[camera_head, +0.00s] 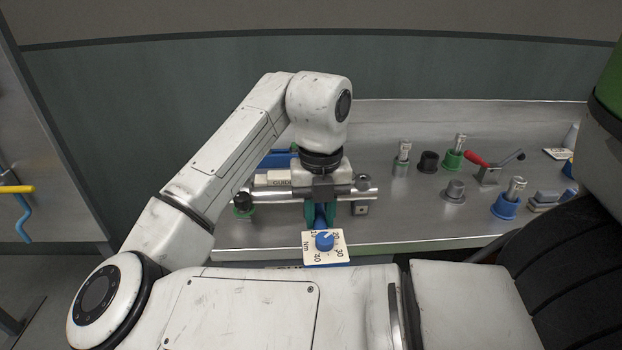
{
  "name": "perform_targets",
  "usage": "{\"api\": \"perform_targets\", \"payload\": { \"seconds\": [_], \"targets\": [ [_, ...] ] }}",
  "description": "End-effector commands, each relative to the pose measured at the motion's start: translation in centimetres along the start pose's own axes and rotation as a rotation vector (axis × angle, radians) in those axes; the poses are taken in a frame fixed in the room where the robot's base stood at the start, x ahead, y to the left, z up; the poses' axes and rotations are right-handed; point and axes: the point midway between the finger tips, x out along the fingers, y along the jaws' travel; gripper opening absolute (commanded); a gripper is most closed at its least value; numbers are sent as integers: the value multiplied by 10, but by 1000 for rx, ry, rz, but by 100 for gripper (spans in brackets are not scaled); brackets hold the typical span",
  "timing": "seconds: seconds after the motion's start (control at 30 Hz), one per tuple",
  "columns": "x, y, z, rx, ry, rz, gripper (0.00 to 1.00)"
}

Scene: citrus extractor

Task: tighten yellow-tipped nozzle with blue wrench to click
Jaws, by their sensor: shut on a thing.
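My gripper (321,216) points down in front of the bench's horizontal steel bar. Its teal fingers are shut on a blue piece (320,212), which appears to be the handle of the blue wrench. Most of it is hidden by the fingers, so I cannot see its head. A dial plate (311,259) marked in Nm with a blue knob (324,241) shows just below the fingertips. I cannot tell whether it is joined to the wrench. I cannot make out a yellow-tipped nozzle; the arm and gripper hide part of the bar (273,193).
On the steel bench (400,229) to the right stand silver fittings with green (453,160) and blue (505,206) collars, a black knob (428,162) and a red-handled clamp (487,171). A blue thing (275,159) lies behind my wrist. A yellow bar (17,189) is at far left.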

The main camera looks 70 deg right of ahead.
Motion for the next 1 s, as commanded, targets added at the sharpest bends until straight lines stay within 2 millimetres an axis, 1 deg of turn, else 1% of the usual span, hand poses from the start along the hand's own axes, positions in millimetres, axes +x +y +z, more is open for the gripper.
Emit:
{"api": "perform_targets", "payload": {
  "seconds": [0.3, 0.7, 1.0],
  "targets": [
    [-1, 0, 0, 0, -1, 0, 0],
    [-8, 0, 0, 0, -1, -1, 0],
    [-7, 0, 0, 0, -1, 0, 0]
  ]
}}
